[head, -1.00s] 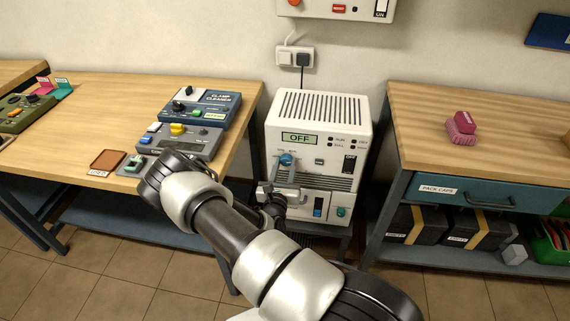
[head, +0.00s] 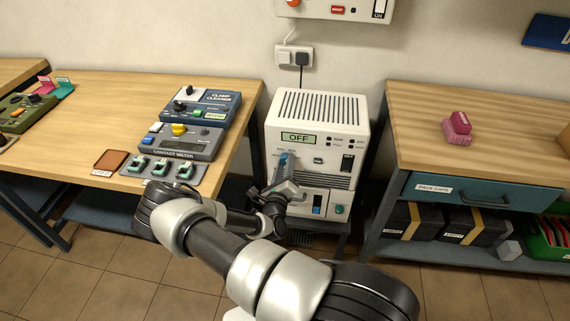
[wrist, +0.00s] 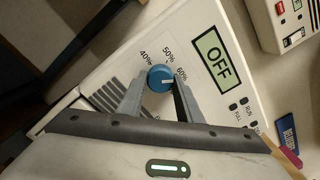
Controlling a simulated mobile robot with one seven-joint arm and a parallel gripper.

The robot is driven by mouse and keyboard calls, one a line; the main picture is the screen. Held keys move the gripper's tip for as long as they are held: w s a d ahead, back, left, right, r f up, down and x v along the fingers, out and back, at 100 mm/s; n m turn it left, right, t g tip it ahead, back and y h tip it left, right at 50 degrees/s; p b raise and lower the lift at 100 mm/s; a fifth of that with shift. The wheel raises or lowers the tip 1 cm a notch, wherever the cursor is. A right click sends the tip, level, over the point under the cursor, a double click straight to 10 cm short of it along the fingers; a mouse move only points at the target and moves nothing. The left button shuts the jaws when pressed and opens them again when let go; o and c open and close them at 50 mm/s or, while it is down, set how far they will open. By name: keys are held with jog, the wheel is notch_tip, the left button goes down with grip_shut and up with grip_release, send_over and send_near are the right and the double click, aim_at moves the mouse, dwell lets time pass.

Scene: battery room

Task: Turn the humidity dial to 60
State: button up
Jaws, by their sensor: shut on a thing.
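The humidity dial (wrist: 160,75) is a round blue knob with a white pointer mark, on the front of a white machine (wrist: 90,92). Around it in the wrist view are labels 40%, 50% and 60%. Its mark points to the right in that view, roughly toward the 60% side; I cannot read it exactly. My gripper (wrist: 159,84) is shut on the dial, one finger on each side. The display (wrist: 218,60) reads OFF. In the head view, my gripper (head: 286,169) reaches the dial (head: 283,157) and partly hides it.
A contact meter (head: 176,146) and a clamp cleaner (head: 222,104) stand on the left table, with several green clips in front. On the right are a wooden bench (head: 420,125) with pink blocks and a teal drawer (head: 480,190). A socket with a plug is above the machine.

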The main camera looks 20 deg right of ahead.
jog(key=shift+s+f, duration=0.1)
dwell(0.4)
jog(key=o, duration=1)
jog(key=shift+o, duration=0.2)
jog(key=p+v, duration=0.1)
jog(key=v, duration=1.6)
jog(key=shift+a+p, duration=0.2)
jog(key=shift+p, duration=0.1)
jog(key=shift+s, duration=0.1)
